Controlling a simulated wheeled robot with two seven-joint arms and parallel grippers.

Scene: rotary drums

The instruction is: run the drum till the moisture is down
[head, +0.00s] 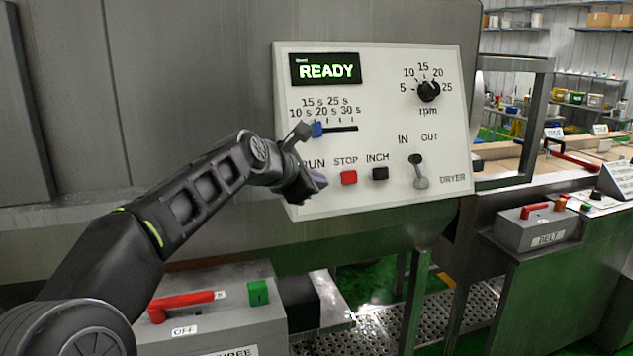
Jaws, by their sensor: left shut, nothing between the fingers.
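The white dryer control panel (385,75) stands on the drum's grey housing. Its display (325,69) reads READY in green; no moisture figure shows. My left gripper (316,184) is shut and empty at the panel's lower left, in front of the RUN button's place and hiding it. I cannot tell if it touches. The red STOP button (349,177) and black INCH button (380,173) are just right of it. The blue time slider (318,129) is toward the left of its slot, partly beside my wrist. The black rpm knob (428,91) is at upper right. My right gripper is not in view.
A grey box with a red handle (187,304) marked OFF and a green button (258,292) stands below my arm. A BELT box (537,232) is at right, before shelves.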

